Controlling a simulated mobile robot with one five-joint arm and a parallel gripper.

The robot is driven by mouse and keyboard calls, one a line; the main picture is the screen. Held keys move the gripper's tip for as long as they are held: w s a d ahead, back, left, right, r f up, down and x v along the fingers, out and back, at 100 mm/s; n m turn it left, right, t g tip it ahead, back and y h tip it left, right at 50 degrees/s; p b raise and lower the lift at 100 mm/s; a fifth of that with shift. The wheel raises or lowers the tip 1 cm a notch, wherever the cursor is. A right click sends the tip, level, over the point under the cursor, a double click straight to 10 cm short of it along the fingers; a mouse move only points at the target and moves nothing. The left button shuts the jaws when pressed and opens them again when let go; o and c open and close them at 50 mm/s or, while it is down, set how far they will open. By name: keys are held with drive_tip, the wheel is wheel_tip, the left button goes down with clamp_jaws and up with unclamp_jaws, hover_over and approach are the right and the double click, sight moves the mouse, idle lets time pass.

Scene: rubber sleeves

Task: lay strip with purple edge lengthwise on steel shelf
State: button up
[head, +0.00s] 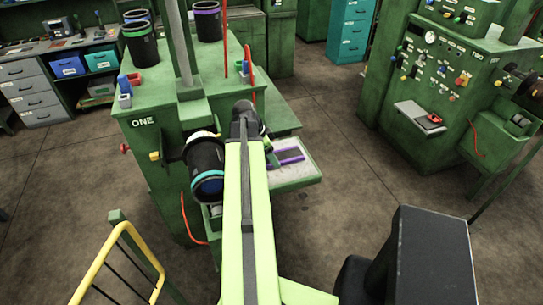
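A flat strip with purple edges (286,161) lies on a pale grey metal shelf (297,181) at the right side of the green machine marked ONE. It looks dark between two purple lines, and its left end is partly hidden by my arm. My lime-green arm reaches up the middle of the head view. Its dark end, where my gripper (251,120) is, shows just left of and above the strip. The fingers cannot be made out, and I cannot tell whether they touch anything.
A black sleeve with a teal edge (207,172) sits on the machine's front, left of my arm. Black sleeves with green (141,45), blue and purple (208,22) edges stand on its top. A yellow rail (98,258) is lower left. Floor right of the shelf is clear.

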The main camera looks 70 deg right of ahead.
drive_tip(key=o, duration=1.5)
drive_tip(key=p+v, duration=1.1)
drive_tip(key=v, duration=0.1)
